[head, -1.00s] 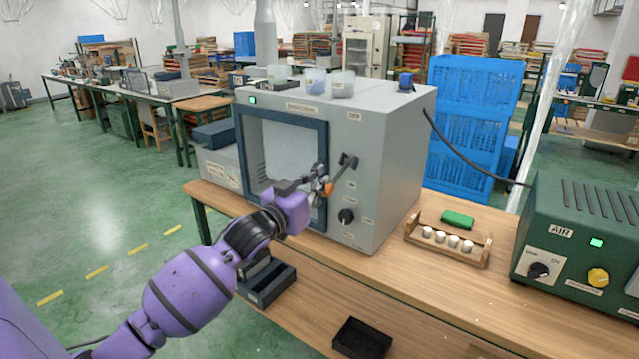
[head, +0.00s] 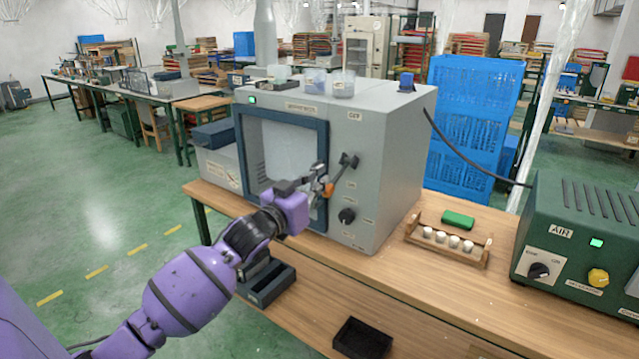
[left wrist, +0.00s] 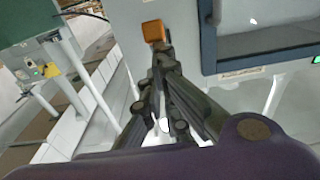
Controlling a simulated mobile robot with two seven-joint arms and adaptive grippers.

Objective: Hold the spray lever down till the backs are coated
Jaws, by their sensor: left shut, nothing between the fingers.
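The grey spray cabinet (head: 385,165) stands on the wooden bench, with a blue-framed window (head: 285,150) in its front. The pane is pale and hazy, and I cannot make out trays or their backs behind it. A dark lever (head: 346,164) with an orange end (head: 329,189) sticks out right of the window. My left gripper (head: 320,181) is shut with its fingertips at the orange end. The left wrist view shows the orange end (left wrist: 153,31) just beyond the closed fingers (left wrist: 161,58), not between them. I cannot tell whether they touch. My right gripper is out of view.
A black knob (head: 346,216) sits below the lever. A wooden rack (head: 450,254) with several white cups stands to the right, then the green AIR unit (head: 560,235). A black tray (head: 362,338) lies near the front.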

